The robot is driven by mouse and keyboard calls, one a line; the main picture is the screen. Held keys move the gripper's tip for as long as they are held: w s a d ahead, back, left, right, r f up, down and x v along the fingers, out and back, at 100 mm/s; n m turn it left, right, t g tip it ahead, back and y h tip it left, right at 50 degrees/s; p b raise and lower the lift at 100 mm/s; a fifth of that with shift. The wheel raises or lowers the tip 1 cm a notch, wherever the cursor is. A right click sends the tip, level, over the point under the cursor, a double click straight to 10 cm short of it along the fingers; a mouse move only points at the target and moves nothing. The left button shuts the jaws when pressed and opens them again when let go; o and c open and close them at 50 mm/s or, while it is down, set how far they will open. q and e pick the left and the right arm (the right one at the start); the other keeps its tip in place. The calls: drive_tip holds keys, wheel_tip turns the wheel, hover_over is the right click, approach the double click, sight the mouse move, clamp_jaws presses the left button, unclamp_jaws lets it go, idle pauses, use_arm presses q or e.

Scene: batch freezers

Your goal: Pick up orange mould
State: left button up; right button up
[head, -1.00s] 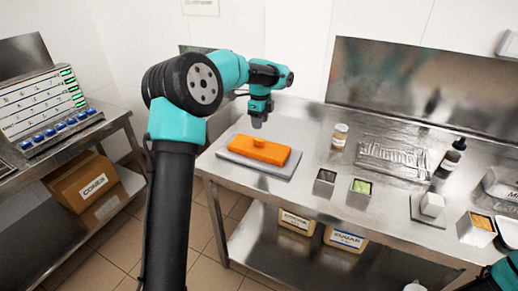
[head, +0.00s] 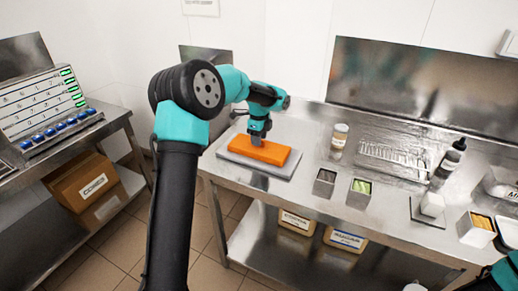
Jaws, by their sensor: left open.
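The orange mould (head: 270,152) is a flat block with a small raised knob on top. It lies on a grey slab (head: 232,157) at the left end of the steel table. My left gripper (head: 257,140) points down right at the knob, which it now hides. Its jaws are open around or just at the knob; the fingertips are too small to tell if they touch it. My right arm shows only as a teal and black piece at the lower right corner; its gripper is out of view.
On the steel table (head: 300,205) stand a jar (head: 339,136), two small square containers (head: 325,182) (head: 360,192), a dark-capped bottle (head: 452,156), a white block (head: 432,204) and a box of sticks (head: 477,228). A button panel (head: 48,112) stands at left.

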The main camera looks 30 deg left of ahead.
use_arm(q)
drive_tip(key=shift+f, duration=0.55)
clamp_jaws()
